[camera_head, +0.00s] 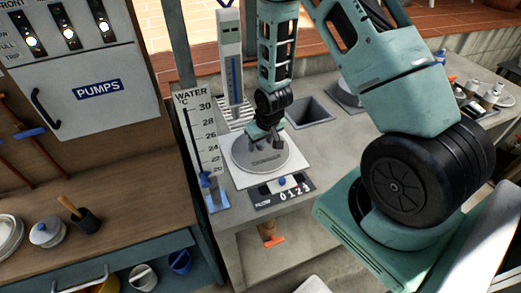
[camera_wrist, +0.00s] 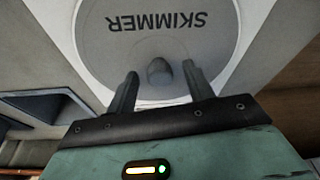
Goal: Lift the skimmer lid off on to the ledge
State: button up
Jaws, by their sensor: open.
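The skimmer lid (camera_head: 262,158) is a round grey disc seated in a pale square frame (camera_head: 240,181) on the concrete counter. In the wrist view the lid (camera_wrist: 158,45) shows the word SKIMMER upside down and a small dark knob (camera_wrist: 159,71). My gripper (camera_head: 264,144) is over the far part of the lid, pointing down. In the wrist view my gripper (camera_wrist: 160,84) is open, with one finger on each side of the knob. I cannot tell whether the fingers touch it.
A square opening (camera_head: 306,113) lies right of the lid. A gauge column (camera_head: 232,65) rises behind. Bare concrete counter (camera_head: 335,143) lies to the right.

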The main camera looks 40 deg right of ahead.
aim_at(261, 143)
grip_shut()
jog(key=shift+r, duration=0.1)
notch_tip(261, 143, up, 10)
jog(key=b, duration=0.2)
dwell(0.4)
